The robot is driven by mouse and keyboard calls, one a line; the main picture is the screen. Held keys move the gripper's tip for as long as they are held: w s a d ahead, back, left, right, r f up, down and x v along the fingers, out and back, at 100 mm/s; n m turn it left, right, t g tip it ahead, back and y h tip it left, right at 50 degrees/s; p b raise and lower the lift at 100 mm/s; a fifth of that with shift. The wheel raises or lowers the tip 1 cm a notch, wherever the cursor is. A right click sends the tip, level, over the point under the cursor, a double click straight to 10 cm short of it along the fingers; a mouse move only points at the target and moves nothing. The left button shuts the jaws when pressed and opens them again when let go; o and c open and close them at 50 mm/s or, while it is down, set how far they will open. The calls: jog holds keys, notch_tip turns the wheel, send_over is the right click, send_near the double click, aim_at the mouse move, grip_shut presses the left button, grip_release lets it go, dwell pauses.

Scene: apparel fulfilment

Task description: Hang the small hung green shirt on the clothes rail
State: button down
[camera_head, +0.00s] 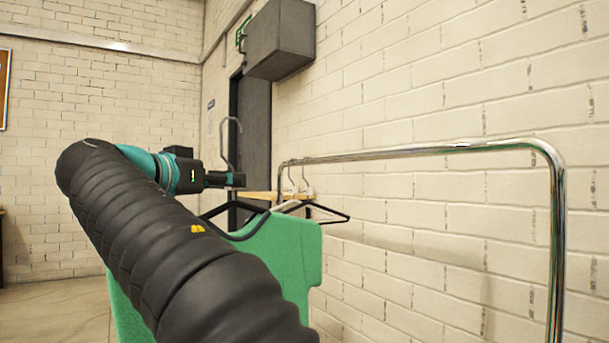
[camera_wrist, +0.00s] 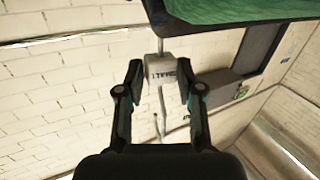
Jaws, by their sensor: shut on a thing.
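My gripper (camera_head: 238,180) is shut on the neck of a black hanger (camera_head: 212,212), just left of the rail's far end in the head view. The hanger's metal hook (camera_head: 230,135) stands up above the jaws. The green shirt (camera_head: 275,250) hangs from this hanger, partly hidden behind my arm. In the wrist view, a pale lettered tag (camera_wrist: 165,73) sits between the fingers of my gripper (camera_wrist: 160,85), and the green shirt (camera_wrist: 235,10) shows at the top edge. The chrome clothes rail (camera_head: 430,151) runs to the right; the hook appears apart from it.
Other hangers (camera_head: 305,186) hang near the far end of the rail, one with a wooden bar and one black. The rail to their right is bare. A brick wall (camera_head: 450,80) stands close behind the rail. A grey box (camera_head: 280,40) is mounted above a dark door (camera_head: 252,120).

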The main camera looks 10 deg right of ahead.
jog(key=w+d+g+p, duration=0.1)
jog(key=w+d, duration=0.2)
jog(key=d, duration=0.2)
jog(key=w+d+m+g+h+p, duration=0.1)
jog(key=w+d, duration=0.2)
jog(key=d, duration=0.3)
jog(key=w+d+m+g+h+p, duration=0.1)
jog(key=w+d, duration=0.2)
jog(key=d, duration=0.3)
jog(key=shift+w+f, duration=0.1)
jog(key=shift+w, duration=0.25)
jog(key=w+d+f+p, duration=0.1)
jog(key=w+d, duration=0.2)
jog(key=d, duration=0.6)
jog(key=w+d+f+p, duration=0.1)
jog(key=w+d, duration=0.3)
jog(key=d, duration=0.5)
jog(key=shift+w+d+f+p, duration=0.2)
jog(key=shift+w+f+p, duration=0.05)
jog(key=shift+f+p, duration=0.15)
jog(key=c, duration=0.7)
grip_release()
jog(key=v, duration=1.2)
jog(key=shift+w+a, duration=0.1)
jog(key=shift+a, duration=0.05)
